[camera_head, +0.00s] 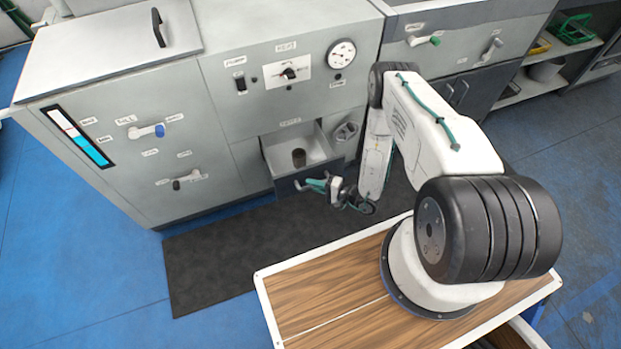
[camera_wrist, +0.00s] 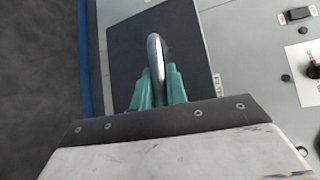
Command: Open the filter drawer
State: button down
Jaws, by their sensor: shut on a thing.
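The filter drawer (camera_head: 297,150) is pulled out from the lower middle of the grey machine, with its open top and light inside showing.
The grey machine (camera_head: 228,103) has levers, a gauge (camera_head: 341,54) and a switch on its front. A black mat (camera_head: 215,268) lies on the blue floor before it. Shelves (camera_head: 535,86) stand at the right. The floor at the left is clear.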

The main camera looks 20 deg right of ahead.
jog(key=shift+s, duration=0.25)
jog(key=c, duration=1.4)
grip_release()
jog(key=v, duration=0.7)
jog(key=shift+s+d, duration=0.25)
